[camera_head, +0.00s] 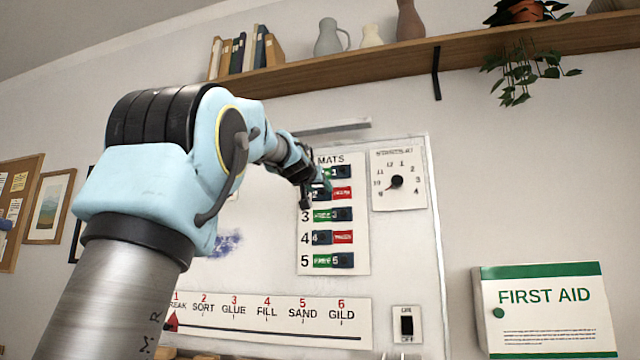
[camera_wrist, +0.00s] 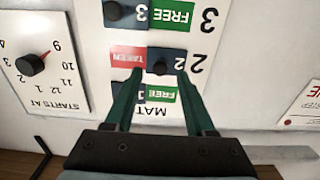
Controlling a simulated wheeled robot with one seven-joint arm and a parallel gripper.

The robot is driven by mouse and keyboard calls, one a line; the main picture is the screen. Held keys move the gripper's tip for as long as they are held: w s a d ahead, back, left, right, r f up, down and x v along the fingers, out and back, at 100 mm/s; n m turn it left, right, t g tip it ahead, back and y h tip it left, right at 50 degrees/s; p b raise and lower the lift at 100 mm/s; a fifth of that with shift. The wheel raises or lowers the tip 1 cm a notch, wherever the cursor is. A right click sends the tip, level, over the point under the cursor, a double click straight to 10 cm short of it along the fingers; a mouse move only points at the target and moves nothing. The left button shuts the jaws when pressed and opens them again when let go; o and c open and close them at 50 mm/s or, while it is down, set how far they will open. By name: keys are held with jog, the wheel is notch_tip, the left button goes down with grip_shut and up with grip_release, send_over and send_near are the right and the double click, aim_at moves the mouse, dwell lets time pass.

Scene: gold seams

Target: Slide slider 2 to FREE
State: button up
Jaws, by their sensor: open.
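The MATS panel (camera_head: 333,265) holds several numbered sliders. Slider 2 (camera_head: 318,195) is a dark plate at the left of its row, with red TAKEN (camera_head: 343,193) showing to its right; my gripper partly hides it. In the upside-down wrist view, slider 2 (camera_wrist: 190,60) has a round dark knob (camera_wrist: 160,68), and red TAKEN shows on the other side. My gripper (camera_wrist: 158,77) is open and empty, its green fingers pointing at the panel. The knob appears between the fingertips; I cannot tell whether they touch it. In the head view my gripper (camera_head: 326,186) is over the upper left of the panel.
Slider 1 (camera_head: 343,172) and slider 3 (camera_head: 343,214) sit right, showing green FREE; slider 4 (camera_head: 321,238) sits left, showing red. A dial (camera_head: 397,182) is right of the panel. A stage strip (camera_head: 270,330) and a switch (camera_head: 407,325) are below. A shelf (camera_head: 400,62) runs above.

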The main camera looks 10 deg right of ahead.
jog(key=shift+x, duration=0.9)
grip_shut()
dwell(0.9)
